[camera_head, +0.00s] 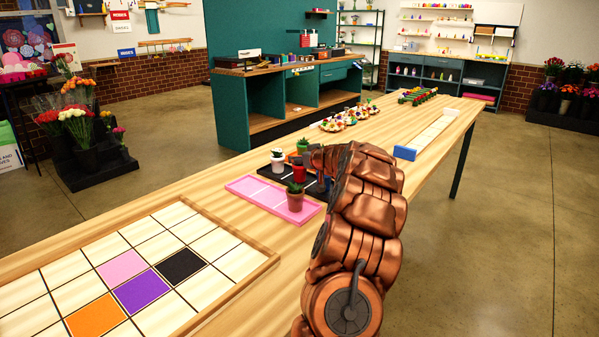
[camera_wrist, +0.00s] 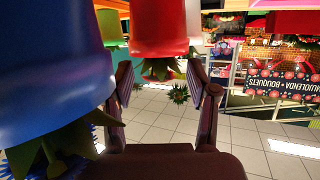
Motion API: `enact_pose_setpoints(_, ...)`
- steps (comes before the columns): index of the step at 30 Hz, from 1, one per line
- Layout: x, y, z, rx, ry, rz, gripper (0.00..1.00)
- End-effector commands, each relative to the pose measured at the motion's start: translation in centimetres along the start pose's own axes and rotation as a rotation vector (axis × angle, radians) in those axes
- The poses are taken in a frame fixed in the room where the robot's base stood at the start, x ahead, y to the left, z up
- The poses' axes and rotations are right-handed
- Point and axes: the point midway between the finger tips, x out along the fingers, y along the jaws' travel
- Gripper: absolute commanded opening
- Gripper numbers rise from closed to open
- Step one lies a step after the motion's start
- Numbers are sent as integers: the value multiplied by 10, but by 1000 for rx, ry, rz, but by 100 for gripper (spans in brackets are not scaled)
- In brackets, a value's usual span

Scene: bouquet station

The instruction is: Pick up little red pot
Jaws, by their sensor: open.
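The little red pot (camera_head: 299,174) stands on the dark tray, among other small potted plants. In the wrist view, which looks upside down, the red pot (camera_wrist: 158,28) sits ahead between the two fingers, with its green plant hanging below it in the picture. My gripper (camera_wrist: 158,80) is open, one finger to each side of the pot's plant end. I cannot tell whether a finger touches the pot. In the head view my arm hides most of the gripper.
A large blue pot (camera_wrist: 50,60) is close on the left in the wrist view; a white pot (camera_wrist: 193,22) is just right of the red one. A terracotta pot (camera_head: 295,201) stands on the pink tray (camera_head: 249,186), and a white pot (camera_head: 277,163) stands behind. The tile grid (camera_head: 122,267) fills the near table.

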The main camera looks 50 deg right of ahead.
Motion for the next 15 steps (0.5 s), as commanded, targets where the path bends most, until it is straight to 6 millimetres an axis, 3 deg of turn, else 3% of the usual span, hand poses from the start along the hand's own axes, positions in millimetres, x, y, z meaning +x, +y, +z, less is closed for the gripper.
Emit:
enact_pose_setpoints(5, 0, 0, 0, 0, 0, 0, 57)
enact_pose_setpoints(15, 0, 0, 0, 0, 0, 0, 22)
